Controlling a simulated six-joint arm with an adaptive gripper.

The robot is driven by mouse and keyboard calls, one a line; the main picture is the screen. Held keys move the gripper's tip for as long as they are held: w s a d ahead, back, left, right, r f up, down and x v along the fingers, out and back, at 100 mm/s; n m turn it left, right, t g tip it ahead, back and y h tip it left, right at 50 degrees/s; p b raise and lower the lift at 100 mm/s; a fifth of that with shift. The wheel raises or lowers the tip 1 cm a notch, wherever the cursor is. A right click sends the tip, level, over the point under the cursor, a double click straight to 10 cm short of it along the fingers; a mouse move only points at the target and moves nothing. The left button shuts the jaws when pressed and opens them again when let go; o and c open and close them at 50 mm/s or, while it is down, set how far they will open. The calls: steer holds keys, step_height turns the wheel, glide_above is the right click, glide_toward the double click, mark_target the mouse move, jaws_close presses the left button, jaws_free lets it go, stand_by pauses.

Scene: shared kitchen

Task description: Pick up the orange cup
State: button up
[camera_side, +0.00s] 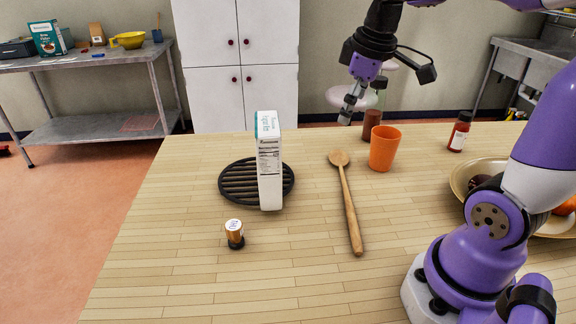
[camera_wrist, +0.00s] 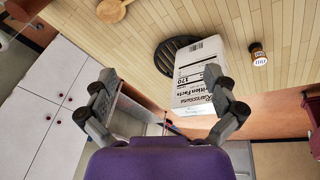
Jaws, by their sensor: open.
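The orange cup (camera_side: 384,148) stands upright on the wooden table, right of the middle in the side view. It does not show in the wrist view. My gripper (camera_side: 347,112) is above the far part of the table, up and to the left of the cup and apart from it. In the wrist view my gripper (camera_wrist: 165,102) has its two fingers wide apart with nothing held between them.
A wooden spoon (camera_side: 349,205) lies left of the cup. A dark bottle (camera_side: 371,122) stands just behind it. A small jar (camera_side: 234,234), a red bottle (camera_side: 459,132) and a bowl (camera_side: 462,178) are also on the table.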

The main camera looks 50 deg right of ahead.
steer(key=w+d+f+n+g, duration=0.1)
steer(key=d+f+n+g, duration=0.1)
steer(key=d, duration=0.8)
steer(key=n+y, duration=0.1)
glide_above(385, 142)
steer(key=w+d, duration=0.2)
steer(key=d, duration=0.1)
step_height(385, 142, down, 3)
steer(key=shift+g, duration=0.5)
steer(key=f, duration=1)
steer(key=shift+s+d+f, duration=0.2)
steer(key=shift+s+f, duration=0.15)
steer(key=shift+s, duration=0.05)
steer(key=c, duration=0.9)
